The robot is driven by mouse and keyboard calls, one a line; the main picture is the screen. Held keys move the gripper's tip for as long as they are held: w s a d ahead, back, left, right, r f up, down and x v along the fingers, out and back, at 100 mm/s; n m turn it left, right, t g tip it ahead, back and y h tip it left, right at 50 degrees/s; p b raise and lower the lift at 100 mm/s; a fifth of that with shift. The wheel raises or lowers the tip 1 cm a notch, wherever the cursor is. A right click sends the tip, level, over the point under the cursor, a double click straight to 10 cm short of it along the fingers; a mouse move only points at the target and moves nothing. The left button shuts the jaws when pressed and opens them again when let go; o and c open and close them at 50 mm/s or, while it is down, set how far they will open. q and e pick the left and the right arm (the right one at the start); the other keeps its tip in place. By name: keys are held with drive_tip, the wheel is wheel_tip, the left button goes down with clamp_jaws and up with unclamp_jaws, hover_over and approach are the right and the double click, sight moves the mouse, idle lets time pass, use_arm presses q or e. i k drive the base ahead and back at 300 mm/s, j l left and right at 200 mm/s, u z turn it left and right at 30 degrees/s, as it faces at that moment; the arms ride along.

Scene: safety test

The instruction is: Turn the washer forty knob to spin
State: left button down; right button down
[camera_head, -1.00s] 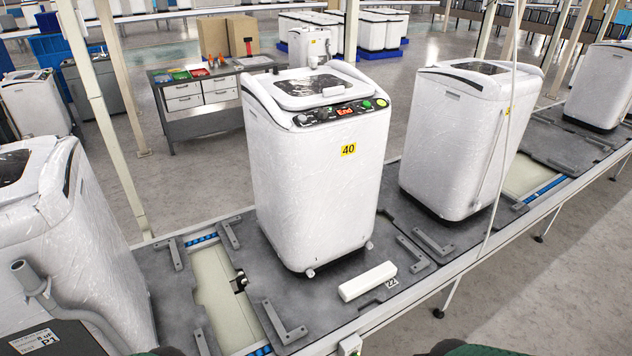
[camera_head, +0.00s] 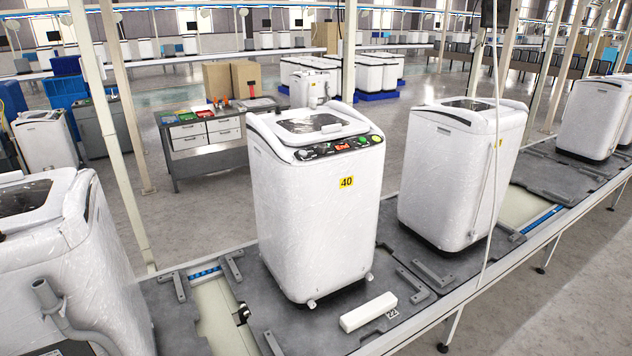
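The washer marked 40 (camera_head: 312,225) stands upright on a grey pallet of the conveyor line, in the middle of the head view. A yellow label with the number 40 (camera_head: 346,183) is on its front. Its dark control panel (camera_head: 325,149) runs along the front of the top. The panel has small grey knobs at the left, a red lit display reading "End" (camera_head: 342,146), a green button (camera_head: 362,140) and a yellow-green one (camera_head: 376,138). The knob markings and pointer direction are too small to read. Neither of my grippers is in view.
Another wrapped washer (camera_head: 462,170) stands to the right and one with a grey hose (camera_head: 62,270) to the left. A white block (camera_head: 368,312) lies on the pallet before washer 40. A rail post (camera_head: 110,130) rises at left; a thin cord hangs right.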

sight(321, 147)
drive_tip(key=l+z, duration=0.4)
drive_tip(key=i+l+z, duration=0.1)
drive_tip(key=l+z, duration=0.2)
drive_tip(key=z, duration=0.15)
drive_tip(key=i+l+z, duration=0.15)
drive_tip(key=l+z, duration=0.25)
drive_tip(key=i+l+z, duration=0.1)
drive_tip(key=i+l, duration=0.15)
drive_tip(key=i, duration=0.15)
drive_tip(key=i+l+z, duration=0.15)
drive_tip(key=i, duration=0.3)
drive_tip(key=i+u, duration=0.2)
drive_tip(key=u, duration=0.25)
drive_tip(key=i+u, duration=0.2)
drive_tip(key=u, duration=0.25)
drive_tip(key=i+u, duration=0.25)
drive_tip(key=u, duration=0.2)
drive_tip(key=i+l+u, duration=0.15)
drive_tip(key=u, duration=0.25)
